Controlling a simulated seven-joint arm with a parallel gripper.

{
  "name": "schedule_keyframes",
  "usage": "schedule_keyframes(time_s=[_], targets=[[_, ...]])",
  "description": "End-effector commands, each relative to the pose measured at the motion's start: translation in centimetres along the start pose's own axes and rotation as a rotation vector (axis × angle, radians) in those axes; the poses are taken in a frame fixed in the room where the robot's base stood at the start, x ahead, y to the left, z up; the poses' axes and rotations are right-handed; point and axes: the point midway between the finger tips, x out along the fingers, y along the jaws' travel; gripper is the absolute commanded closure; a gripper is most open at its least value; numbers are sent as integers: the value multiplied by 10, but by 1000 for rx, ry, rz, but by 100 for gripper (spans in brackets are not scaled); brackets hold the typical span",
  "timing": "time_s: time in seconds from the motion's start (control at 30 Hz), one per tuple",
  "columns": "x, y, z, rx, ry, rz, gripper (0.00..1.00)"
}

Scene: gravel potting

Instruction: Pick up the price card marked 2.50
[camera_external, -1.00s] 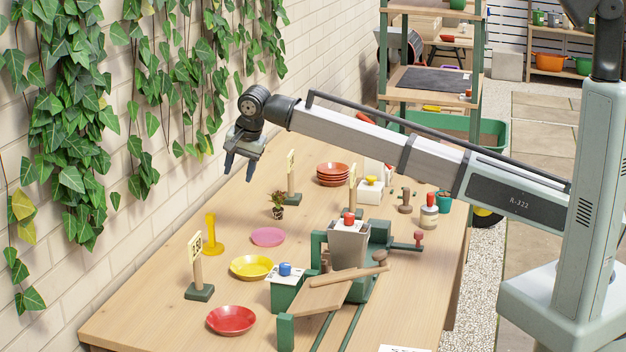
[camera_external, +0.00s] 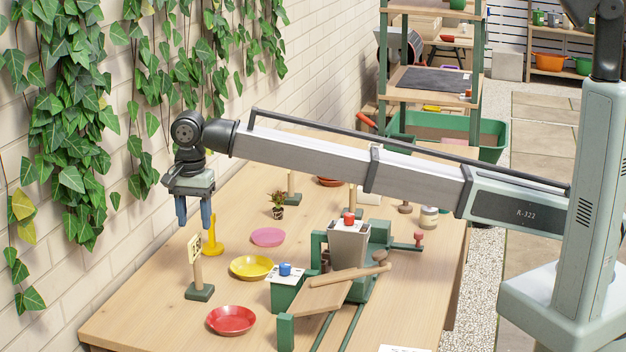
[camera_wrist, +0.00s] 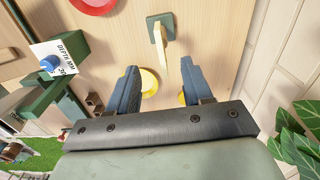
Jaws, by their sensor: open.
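A cream price card (camera_external: 195,247) tops a wooden post on a dark green base near the left edge of the table. Its marking is too small to read. In the wrist view its green base (camera_wrist: 155,19) shows at the top, with the post and card nearly edge-on between the fingers. My gripper (camera_external: 193,220) is open and empty, fingers pointing down, just above this card; it also shows in the wrist view (camera_wrist: 161,70). Two more card posts, one at the back (camera_external: 291,183) and one nearer the middle (camera_external: 353,198), have their tops hidden by my arm.
A yellow stand (camera_external: 212,238) is close behind the card. Red (camera_external: 231,320), yellow (camera_external: 251,267) and pink (camera_external: 268,237) dishes lie to its right. A green bench fixture with a grey hopper (camera_external: 349,245) stands further right. The ivy wall (camera_external: 75,250) is close on the left.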

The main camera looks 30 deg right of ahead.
Motion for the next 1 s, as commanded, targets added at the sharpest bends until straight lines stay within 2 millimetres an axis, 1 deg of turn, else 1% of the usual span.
schedule_keyframes(time_s=[0.03, 0.1, 0.23, 0.3, 0.57, 0.83, 0.9, 1.0], targets=[[10, 1, 0, 0, 0, 1, 50], [23, 1, 0, 0, 0, 1, 50], [43, 0, 0, 0, 0, 0, 50], [50, 0, 0, 0, 0, 0, 50], [62, -1, 1, 0, 0, -1, 50], [96, -2, 4, 0, 0, -1, 50], [103, -2, 4, 0, 0, -1, 50], [106, -3, 4, 0, 0, -2, 50]])
